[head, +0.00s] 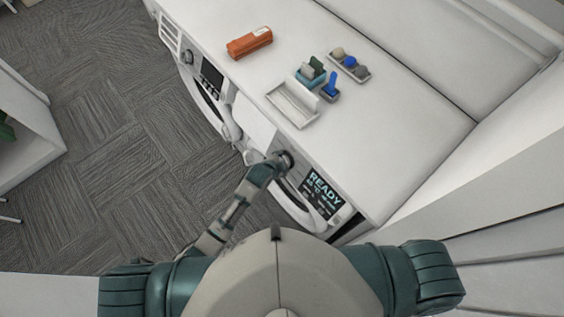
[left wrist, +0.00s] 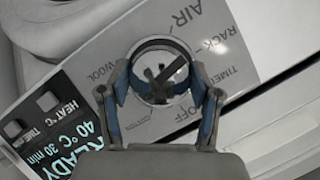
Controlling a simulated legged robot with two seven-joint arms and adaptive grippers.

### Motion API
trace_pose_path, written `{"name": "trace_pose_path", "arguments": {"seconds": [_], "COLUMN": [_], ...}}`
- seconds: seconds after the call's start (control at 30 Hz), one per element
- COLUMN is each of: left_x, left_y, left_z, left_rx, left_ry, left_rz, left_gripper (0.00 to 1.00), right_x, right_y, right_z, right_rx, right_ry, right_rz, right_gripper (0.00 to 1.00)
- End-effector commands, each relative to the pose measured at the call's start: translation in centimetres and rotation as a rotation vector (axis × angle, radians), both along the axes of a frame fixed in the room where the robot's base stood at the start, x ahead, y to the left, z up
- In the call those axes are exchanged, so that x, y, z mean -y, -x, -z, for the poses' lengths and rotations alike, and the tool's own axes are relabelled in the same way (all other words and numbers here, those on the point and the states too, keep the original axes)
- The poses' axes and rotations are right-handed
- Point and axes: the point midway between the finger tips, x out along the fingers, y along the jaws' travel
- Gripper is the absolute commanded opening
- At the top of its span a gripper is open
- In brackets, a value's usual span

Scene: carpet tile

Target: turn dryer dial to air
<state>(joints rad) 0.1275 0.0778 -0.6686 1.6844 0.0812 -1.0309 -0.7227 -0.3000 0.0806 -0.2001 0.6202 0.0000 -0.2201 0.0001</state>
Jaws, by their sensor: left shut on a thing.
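The dryer's control panel (head: 312,178) carries a lit READY display (head: 325,188), also large in the left wrist view (left wrist: 62,135). The round dial (left wrist: 160,72) sits on a grey plate ringed by the words AIR, RACK, TIMED, OFF, COTTON and WOOL. A dark bar on the dial slants toward the upper right; which end is the pointer I cannot tell for certain. My left gripper (head: 282,159) reaches the panel, and its two fingers (left wrist: 160,90) are shut on the dial from both sides. In the head view the gripper mostly hides the dial. My right gripper is not in view.
A second machine with a dial (head: 188,57) stands to the left. On the white counter lie an orange case (head: 249,42), a white tray (head: 291,105), a teal holder (head: 310,76) and a tray of balls (head: 349,66). Carpet (head: 110,110) is clear at left.

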Motion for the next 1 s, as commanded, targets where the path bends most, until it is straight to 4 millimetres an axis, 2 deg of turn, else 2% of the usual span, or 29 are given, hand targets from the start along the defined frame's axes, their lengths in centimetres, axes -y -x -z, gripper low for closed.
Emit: {"name": "trace_pose_path", "arguments": {"seconds": [0.5, 1.0], "left_x": [-0.28, -0.32], "left_y": [0.07, 0.09], "left_z": [0.41, 0.47], "left_rx": [-0.319, -0.432], "left_ry": [0.217, 0.298], "left_rz": [-0.197, -0.27], "left_gripper": [0.28, 0.28], "right_x": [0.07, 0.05], "right_y": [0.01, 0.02], "right_z": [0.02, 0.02], "right_rx": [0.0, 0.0], "right_ry": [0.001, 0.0], "right_rz": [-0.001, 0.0], "right_gripper": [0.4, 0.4]}}
